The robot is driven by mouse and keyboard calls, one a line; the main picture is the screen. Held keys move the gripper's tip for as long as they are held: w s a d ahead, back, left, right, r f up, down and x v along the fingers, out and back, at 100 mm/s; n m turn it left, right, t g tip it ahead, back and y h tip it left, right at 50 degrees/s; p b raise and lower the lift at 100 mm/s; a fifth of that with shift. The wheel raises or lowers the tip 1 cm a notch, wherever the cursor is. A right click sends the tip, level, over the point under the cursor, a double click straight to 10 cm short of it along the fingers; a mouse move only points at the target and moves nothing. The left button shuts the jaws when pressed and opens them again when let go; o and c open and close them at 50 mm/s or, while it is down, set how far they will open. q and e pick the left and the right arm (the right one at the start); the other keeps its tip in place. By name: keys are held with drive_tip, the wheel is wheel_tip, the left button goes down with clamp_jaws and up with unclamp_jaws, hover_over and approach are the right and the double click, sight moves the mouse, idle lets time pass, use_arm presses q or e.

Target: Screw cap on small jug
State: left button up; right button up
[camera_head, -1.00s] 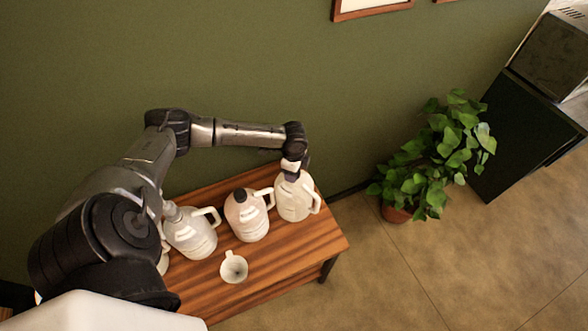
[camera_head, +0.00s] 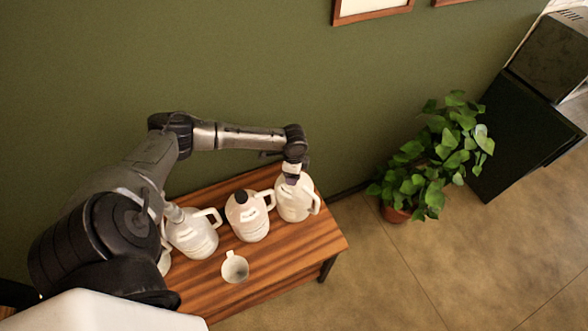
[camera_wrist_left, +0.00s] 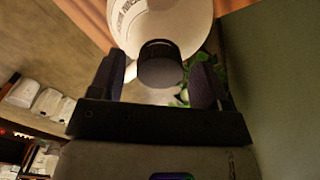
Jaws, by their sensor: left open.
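My left gripper (camera_head: 291,180) is above the neck of the rightmost white jug (camera_head: 294,205) on the wooden table. In the left wrist view, the gripper (camera_wrist_left: 158,72) is open, with one finger on each side of a dark round cap (camera_wrist_left: 160,64). The cap sits at the mouth of the white jug (camera_wrist_left: 165,22), which has printed text on its side. Whether the fingers touch the cap, and how tightly it is seated, I cannot tell. My right gripper is not in view.
A pinkish-white jug with a dark cap (camera_head: 248,220) and another white jug (camera_head: 193,236) stand to the left on the table (camera_head: 285,255). A small white open cup or funnel (camera_head: 234,267) is in front. A potted plant (camera_head: 440,155) stands right of the table.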

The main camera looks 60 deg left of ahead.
use_arm(q)
drive_tip(key=shift+n+p, duration=0.45)
drive_tip(key=shift+n, duration=0.45)
drive_tip(key=n, duration=1.1)
drive_tip(key=shift+n, duration=0.3)
drive_tip(key=shift+c, duration=0.3)
drive_tip(key=c, duration=1)
drive_tip(key=shift+o, duration=0.2)
